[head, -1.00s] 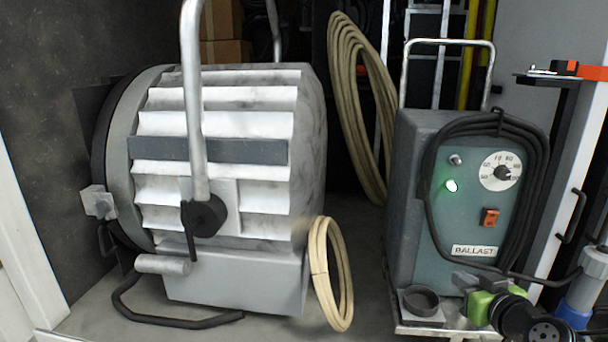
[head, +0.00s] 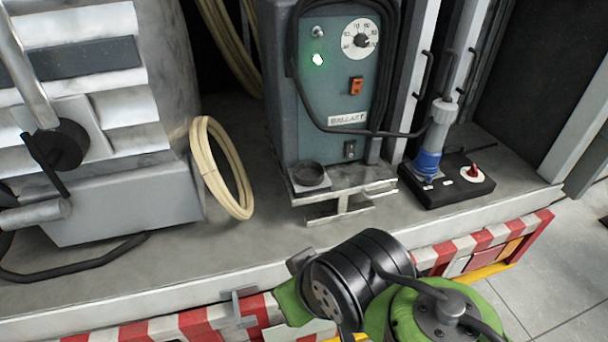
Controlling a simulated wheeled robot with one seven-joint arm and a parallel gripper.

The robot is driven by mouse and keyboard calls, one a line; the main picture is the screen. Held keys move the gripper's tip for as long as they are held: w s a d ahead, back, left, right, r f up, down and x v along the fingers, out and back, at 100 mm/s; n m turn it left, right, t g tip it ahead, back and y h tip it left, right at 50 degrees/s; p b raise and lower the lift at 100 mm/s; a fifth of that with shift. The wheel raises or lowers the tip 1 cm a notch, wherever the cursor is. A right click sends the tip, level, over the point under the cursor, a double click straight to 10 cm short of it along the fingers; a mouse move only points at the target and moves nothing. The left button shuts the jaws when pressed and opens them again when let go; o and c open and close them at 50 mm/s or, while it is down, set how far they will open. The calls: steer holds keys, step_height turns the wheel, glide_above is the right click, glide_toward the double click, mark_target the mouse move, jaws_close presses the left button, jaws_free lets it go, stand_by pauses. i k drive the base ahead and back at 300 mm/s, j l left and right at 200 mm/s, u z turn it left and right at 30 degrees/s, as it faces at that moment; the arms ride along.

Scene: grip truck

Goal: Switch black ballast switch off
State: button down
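The grey-green ballast box (head: 325,105) stands upright at the top middle of the head view. A small black switch (head: 350,150) sits low on its front, below the BALLAST label (head: 347,118). It is too small to tell which way it is set. An orange switch (head: 356,86) is above the label, and a green lamp (head: 318,60) glows at upper left of the panel. A white dial (head: 360,39) is at the top. My green and black arm is in front, low in the picture, apart from the box. I cannot make out my gripper's fingers.
A black cable hangs around the panel's edge and leads to a blue and grey plug (head: 430,150) on a black board with a red knob (head: 473,171). A small black cup (head: 309,174) stands before the box. The large lamp (head: 130,170) and coiled cable (head: 238,190) are left.

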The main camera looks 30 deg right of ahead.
mark_target(351, 149)
steer(key=l+z, duration=0.1)
steer(key=z, duration=0.25)
steer(key=l+z, duration=0.15)
steer(key=z, duration=0.2)
steer(key=l+z, duration=0.1)
steer(key=z, duration=0.3)
